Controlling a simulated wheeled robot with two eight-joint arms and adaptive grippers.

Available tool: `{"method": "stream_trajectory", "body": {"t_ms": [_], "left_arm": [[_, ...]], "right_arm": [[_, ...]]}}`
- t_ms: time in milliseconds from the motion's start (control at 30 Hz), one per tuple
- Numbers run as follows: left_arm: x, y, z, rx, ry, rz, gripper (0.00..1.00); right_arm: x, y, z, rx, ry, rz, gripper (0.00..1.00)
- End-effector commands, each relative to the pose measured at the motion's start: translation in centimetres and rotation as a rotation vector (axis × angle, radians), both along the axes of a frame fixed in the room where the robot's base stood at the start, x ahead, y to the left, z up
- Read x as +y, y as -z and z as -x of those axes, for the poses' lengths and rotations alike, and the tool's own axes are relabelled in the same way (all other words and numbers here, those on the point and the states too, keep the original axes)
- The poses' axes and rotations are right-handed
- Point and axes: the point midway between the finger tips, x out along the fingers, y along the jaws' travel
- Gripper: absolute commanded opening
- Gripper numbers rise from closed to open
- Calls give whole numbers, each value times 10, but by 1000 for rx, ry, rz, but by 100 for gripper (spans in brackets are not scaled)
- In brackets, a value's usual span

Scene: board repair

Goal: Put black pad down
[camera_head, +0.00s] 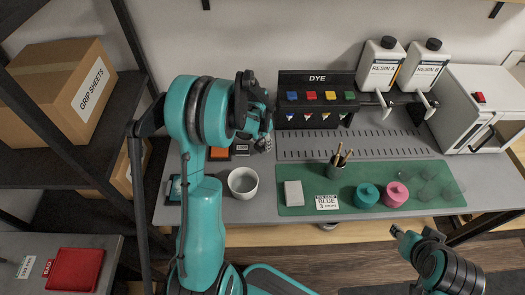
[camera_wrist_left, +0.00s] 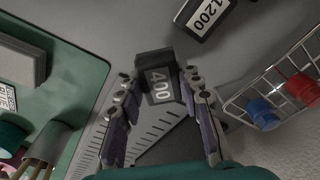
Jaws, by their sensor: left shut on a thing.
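The black pad (camera_wrist_left: 161,88), marked 400, sits between the fingertips of my left gripper (camera_wrist_left: 160,82) in the left wrist view. The fingers are shut on its sides. The grey bench and slotted strip (camera_wrist_left: 162,132) show around and below it; I cannot tell the height of the pad over them. In the head view my left gripper (camera_head: 258,110) is just left of the dye rack (camera_head: 316,100), and the pad is not clear there. My right gripper (camera_head: 402,236) is low at the right, off the bench's front edge; its jaws are too small to read.
Another black block (camera_wrist_left: 208,12), marked 1200, lies nearby. A white bowl (camera_head: 243,184) stands in front. The green mat (camera_head: 300,172) holds a grey block (camera_head: 294,193), a card, a brush cup (camera_head: 336,170) and teal and pink jars (camera_head: 395,194). Resin bottles (camera_head: 380,66) stand behind.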

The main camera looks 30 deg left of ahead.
Motion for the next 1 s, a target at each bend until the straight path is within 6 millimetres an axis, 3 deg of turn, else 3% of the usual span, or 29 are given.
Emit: {"method": "stream_trajectory", "body": {"t_ms": [300,933,967,1000], "left_arm": [[1,39,0,0,0,0,0],[0,53,1,2,0,1,0],[0,52,1,2,0,1,43],[0,52,1,3,0,1,54]], "right_arm": [[0,20,0,0,0,0,40],[0,30,0,0,0,0,40],[0,29,0,0,0,0,40],[0,28,0,0,0,0,40]]}}
